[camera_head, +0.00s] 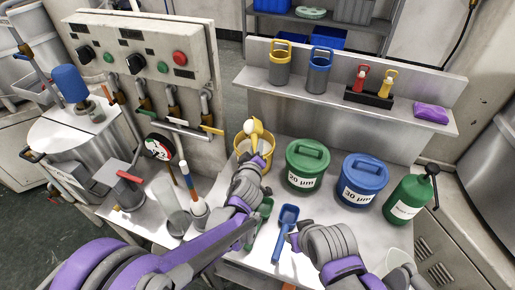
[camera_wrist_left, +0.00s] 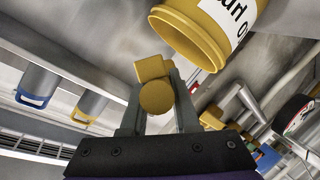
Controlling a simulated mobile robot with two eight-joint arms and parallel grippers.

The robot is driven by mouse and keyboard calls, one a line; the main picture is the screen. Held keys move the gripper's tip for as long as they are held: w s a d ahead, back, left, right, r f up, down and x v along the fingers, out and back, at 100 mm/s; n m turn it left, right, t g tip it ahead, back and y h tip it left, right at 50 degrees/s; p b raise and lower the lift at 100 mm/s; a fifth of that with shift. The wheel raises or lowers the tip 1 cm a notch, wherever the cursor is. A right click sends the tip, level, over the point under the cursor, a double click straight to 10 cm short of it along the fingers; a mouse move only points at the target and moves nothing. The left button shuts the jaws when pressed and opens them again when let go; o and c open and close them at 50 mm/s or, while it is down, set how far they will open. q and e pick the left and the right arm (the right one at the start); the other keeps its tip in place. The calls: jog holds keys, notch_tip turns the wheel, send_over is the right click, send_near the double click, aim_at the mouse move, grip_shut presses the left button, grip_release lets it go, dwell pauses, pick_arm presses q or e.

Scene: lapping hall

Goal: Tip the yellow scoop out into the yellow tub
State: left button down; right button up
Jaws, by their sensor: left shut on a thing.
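The yellow tub (camera_head: 239,146) stands open on the bench, left of the green tub. My left gripper (camera_head: 257,146) is at the tub and shut on the yellow scoop (camera_head: 257,128), which is raised over the tub's mouth. In the left wrist view, the scoop's yellow end (camera_wrist_left: 156,97) sits between the fingers of the left gripper (camera_wrist_left: 156,92). The tub (camera_wrist_left: 185,38) is above it there, its label partly cut off. I cannot see the scoop's contents. My right arm is at the lower right near the blue scoop; its fingers are not clear.
A green tub (camera_head: 304,180) and a blue tub (camera_head: 362,192), both lidded, stand right of the yellow tub. A blue scoop (camera_head: 284,228) and green scoop (camera_head: 264,210) lie in front. A green bottle (camera_head: 405,200) stands at right. A gauge (camera_head: 158,147) is at left.

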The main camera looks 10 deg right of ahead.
pick_arm(q)
jog(key=n, duration=0.1)
jog(key=n+h+p, duration=0.1)
jog(key=shift+s+r+n+t, duration=0.15)
jog(key=shift+n+t, duration=0.15)
jog(key=shift+w+n+h+p, duration=0.45)
jog(key=shift+n+p, duration=0.15)
jog(key=shift+p, duration=0.25)
jog(key=shift+s+f+n+t+p, duration=0.2)
jog(key=shift+s+n+t+p, duration=0.1)
jog(key=shift+n+p, duration=0.15)
jog(key=shift+f, duration=0.1)
pick_arm(e)
jog(key=shift+t, duration=0.3)
jog(key=w+r, duration=0.2)
jog(key=r, duration=0.1)
jog(key=w+r, duration=0.1)
jog(key=r, duration=0.1)
jog(key=shift+s, duration=0.1)
pick_arm(q)
jog(key=shift+f, duration=0.1)
